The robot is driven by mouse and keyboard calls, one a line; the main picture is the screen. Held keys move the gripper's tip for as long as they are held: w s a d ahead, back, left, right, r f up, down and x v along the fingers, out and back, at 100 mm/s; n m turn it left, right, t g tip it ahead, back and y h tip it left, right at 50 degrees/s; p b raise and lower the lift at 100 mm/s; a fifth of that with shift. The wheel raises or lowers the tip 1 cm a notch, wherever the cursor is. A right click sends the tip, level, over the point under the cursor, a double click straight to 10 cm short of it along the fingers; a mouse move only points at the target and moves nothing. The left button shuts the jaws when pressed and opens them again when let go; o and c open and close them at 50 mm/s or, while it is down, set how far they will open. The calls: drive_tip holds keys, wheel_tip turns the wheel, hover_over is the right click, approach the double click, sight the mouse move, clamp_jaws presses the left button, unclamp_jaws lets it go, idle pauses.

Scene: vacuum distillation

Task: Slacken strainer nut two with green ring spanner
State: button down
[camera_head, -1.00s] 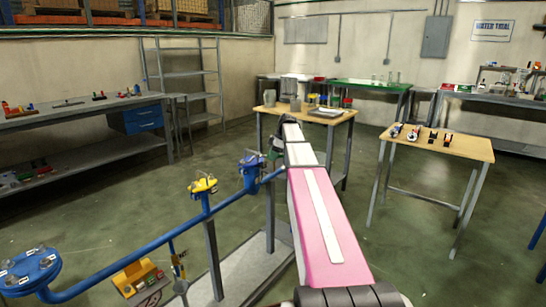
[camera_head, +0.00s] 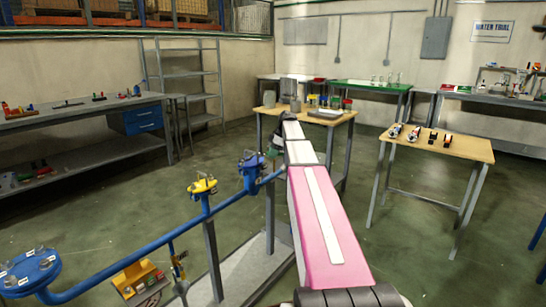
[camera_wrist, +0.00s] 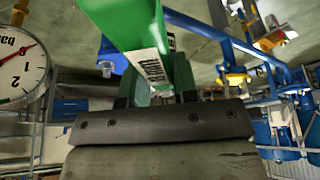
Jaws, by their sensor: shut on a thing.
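A long blue pipe runs across the head view. At its near left end is a round blue flange cover (camera_head: 28,272) with several nuts and small white tags; the tag numbers are too small to read. My gripper (camera_wrist: 155,92) is shut on a green tool (camera_wrist: 122,22) with a white label, which fills the upper middle of the wrist view. It looks like the green ring spanner, but its ring end is out of view. In the head view my pink and white arm reaches away and mostly hides the gripper near the blue valve-like fitting (camera_head: 250,165). I cannot tell whether the spanner touches a nut.
A yellow fitting (camera_head: 202,186) stands on the pipe between the flange cover and the blue fitting. A white pressure gauge (camera_wrist: 20,72) is close at the left of the wrist view. Wooden tables (camera_head: 440,147) stand beyond, and green floor (camera_head: 110,215) lies open left of the pipe.

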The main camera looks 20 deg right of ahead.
drive_tip(key=shift+r, duration=3.35)
drive_tip(key=s+a+m+t+h, duration=0.2)
drive_tip(key=s+a+m, duration=0.4)
drive_tip(key=s+m, duration=0.2)
drive_tip(key=shift+s+a+f+m+t, duration=0.35)
drive_tip(key=shift+a+m+t, duration=0.05)
